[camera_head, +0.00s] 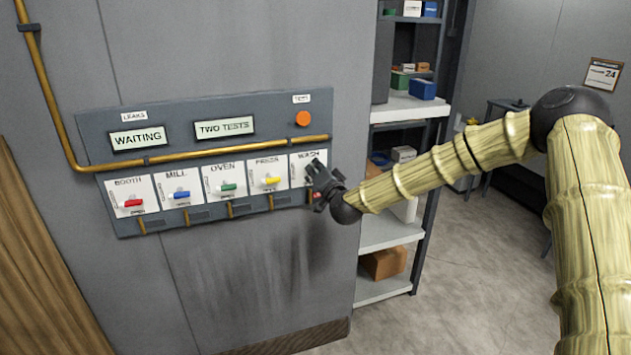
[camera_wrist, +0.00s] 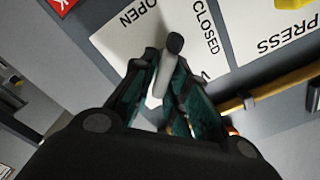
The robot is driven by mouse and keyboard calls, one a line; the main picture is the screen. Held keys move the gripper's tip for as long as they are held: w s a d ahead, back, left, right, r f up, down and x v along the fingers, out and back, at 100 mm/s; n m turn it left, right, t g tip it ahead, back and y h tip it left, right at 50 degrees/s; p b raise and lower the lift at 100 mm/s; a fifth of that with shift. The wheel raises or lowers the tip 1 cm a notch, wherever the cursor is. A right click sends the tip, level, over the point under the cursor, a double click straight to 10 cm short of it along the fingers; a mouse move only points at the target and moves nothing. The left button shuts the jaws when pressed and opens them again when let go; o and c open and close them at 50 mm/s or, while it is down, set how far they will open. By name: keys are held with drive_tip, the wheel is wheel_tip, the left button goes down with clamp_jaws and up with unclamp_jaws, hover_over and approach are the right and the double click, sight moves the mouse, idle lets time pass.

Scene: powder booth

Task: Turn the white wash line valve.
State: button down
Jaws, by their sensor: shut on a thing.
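The wash plate (camera_head: 298,178) is the rightmost of several white plates on the grey wall panel. My gripper (camera_head: 318,172) is in front of this plate and hides its valve handle in the head view. In the wrist view, my gripper (camera_wrist: 168,66) is shut on the white wash valve handle (camera_wrist: 160,82), which lies between the two fingers. A dark round end shows just beyond the fingertips. The words OPEN and CLOSED show on the wash plate (camera_wrist: 118,38) on either side of the handle.
Left of wash are the yellow press handle (camera_head: 271,181), green oven handle (camera_head: 228,187), blue mill handle (camera_head: 180,195) and red booth handle (camera_head: 131,203). Displays read WAITING (camera_head: 138,138) and TWO TESTS (camera_head: 225,128). An orange button (camera_head: 303,119) sits above wash. A shelf unit (camera_head: 405,107) stands to the right.

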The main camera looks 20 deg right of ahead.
drive_tip(key=m+b, duration=0.2)
drive_tip(key=b, duration=0.1)
drive_tip(key=f+m+b, duration=0.1)
drive_tip(key=m+b, duration=0.5)
drive_tip(key=shift+d+f, duration=0.25)
drive_tip(key=shift+d, duration=0.05)
drive_tip(key=shift+m, duration=0.3)
drive_tip(key=c, duration=1.5)
unclamp_jaws()
drive_tip(key=shift+r, duration=0.1)
drive_tip(key=s, duration=1.2)
drive_tip(key=shift+d, duration=0.25)
